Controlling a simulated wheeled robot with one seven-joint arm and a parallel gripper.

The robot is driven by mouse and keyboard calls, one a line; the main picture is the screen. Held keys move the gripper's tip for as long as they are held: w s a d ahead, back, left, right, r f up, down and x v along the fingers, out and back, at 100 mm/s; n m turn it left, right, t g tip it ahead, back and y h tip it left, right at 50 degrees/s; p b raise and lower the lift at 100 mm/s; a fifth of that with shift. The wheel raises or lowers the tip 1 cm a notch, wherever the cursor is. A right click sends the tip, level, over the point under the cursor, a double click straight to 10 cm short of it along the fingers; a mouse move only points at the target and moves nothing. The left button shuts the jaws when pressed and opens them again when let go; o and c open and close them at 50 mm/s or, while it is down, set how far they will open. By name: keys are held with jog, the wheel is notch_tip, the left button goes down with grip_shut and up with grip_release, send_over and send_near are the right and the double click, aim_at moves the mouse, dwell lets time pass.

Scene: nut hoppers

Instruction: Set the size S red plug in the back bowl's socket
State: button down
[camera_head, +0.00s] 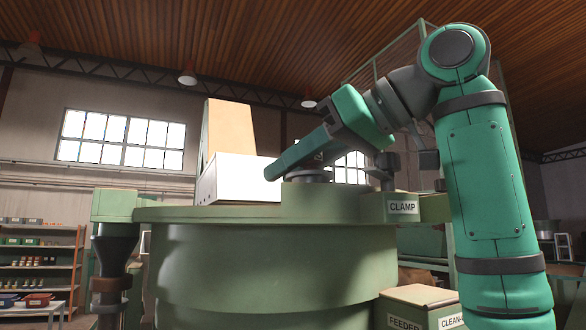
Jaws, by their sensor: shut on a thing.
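My green arm reaches in from the right. My gripper (288,166) is low over the top of a large green bowl-shaped hopper (270,270). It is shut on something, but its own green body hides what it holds. A grey round fitting (308,175) shows just below and behind it, on a raised green block; I cannot tell whether they touch. No red plug shows, and no socket can be made out. I cannot tell from this view whether this hopper is the back bowl.
A block marked CLAMP (402,207) sits at the rim's right. A box marked FEEDER (415,305) stands at lower right. Shelves (38,262) are far left.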

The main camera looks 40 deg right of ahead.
aim_at(321, 160)
jog(key=shift+w+a+f, duration=0.1)
jog(key=shift+f, duration=0.2)
dwell(0.4)
jog(key=shift+d+f, duration=0.2)
jog(key=shift+f, duration=0.05)
jog(key=shift+s+f, duration=0.2)
jog(key=c, duration=1.6)
grip_release()
jog(key=shift+a, duration=0.1)
jog(key=shift+c, duration=0.2)
jog(key=shift+v, duration=5.4)
